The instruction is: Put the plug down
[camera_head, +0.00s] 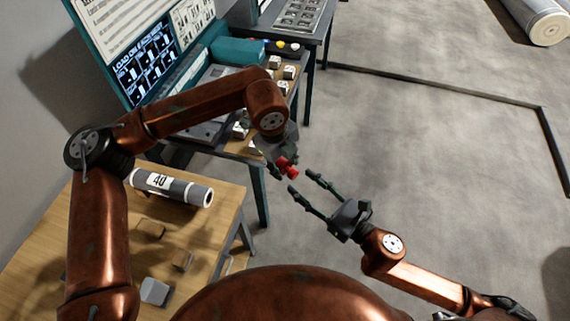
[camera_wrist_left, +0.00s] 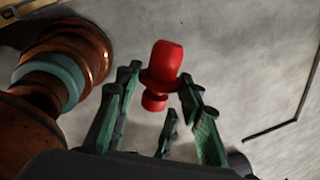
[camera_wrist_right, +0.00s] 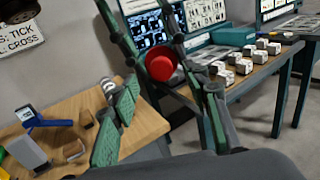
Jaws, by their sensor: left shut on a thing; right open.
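A red plug (camera_head: 288,168) is held in the air over the floor, beyond the front of the tables. My left gripper (camera_head: 279,167) is shut on it; the left wrist view shows the red plug (camera_wrist_left: 160,72) between the fingertips (camera_wrist_left: 160,95). My right gripper (camera_head: 302,182) is open and points toward the plug from the right. In the right wrist view the plug's round red end (camera_wrist_right: 161,67) appears between the open fingers (camera_wrist_right: 155,85). I cannot tell whether any right finger touches the plug.
A wooden table (camera_head: 225,205) at left holds a grey roll marked 40 (camera_head: 172,187) and small blocks (camera_head: 155,291). A workbench (camera_head: 258,150) behind carries a sign board (camera_head: 110,45) and several white blocks (camera_wrist_right: 243,66). Open floor (camera_head: 430,140) lies right; a large roll (camera_head: 545,25) is at far right.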

